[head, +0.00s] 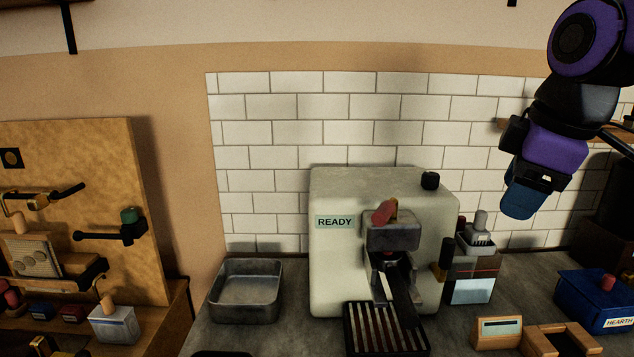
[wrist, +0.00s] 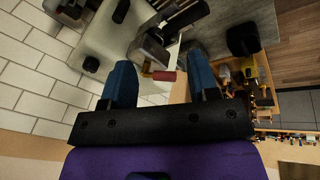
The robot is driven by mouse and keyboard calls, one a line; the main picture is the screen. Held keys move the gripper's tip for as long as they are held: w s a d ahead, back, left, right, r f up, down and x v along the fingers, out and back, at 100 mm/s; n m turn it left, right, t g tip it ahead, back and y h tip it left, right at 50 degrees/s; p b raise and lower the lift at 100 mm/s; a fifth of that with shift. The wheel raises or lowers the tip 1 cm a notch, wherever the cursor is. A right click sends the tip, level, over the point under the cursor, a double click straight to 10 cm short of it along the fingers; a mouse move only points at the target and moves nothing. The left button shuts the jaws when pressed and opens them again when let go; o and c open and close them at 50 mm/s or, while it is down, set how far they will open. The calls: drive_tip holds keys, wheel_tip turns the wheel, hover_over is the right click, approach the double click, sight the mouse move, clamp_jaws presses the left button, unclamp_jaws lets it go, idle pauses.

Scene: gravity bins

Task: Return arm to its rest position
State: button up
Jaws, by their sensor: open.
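My arm is purple and black and reaches in from the upper right of the head view. My gripper (head: 520,203) has blue fingers and hangs in the air in front of the tiled wall, to the right of and above the coffee machine (head: 340,270). In the wrist view my gripper (wrist: 156,88) shows two blue fingers spread wide apart. Nothing is held between them. The machine, with a red-handled lever (wrist: 164,75), shows beyond the fingers, apart from them.
A metal tray (head: 245,292) stands left of the machine. A blue box (head: 590,300) and wooden blocks (head: 497,332) are on the right of the counter. A wooden panel (head: 90,200) with tools stands at the far left. The air before the tiles is clear.

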drive_tip(key=s+d+f+m+t, duration=0.1)
drive_tip(key=s+d+f+m, duration=0.3)
drive_tip(key=s+m, duration=0.4)
drive_tip(key=m, duration=0.3)
drive_tip(key=shift+s+d+f+m+h, duration=0.25)
drive_tip(key=shift+d+f+m+h, duration=0.05)
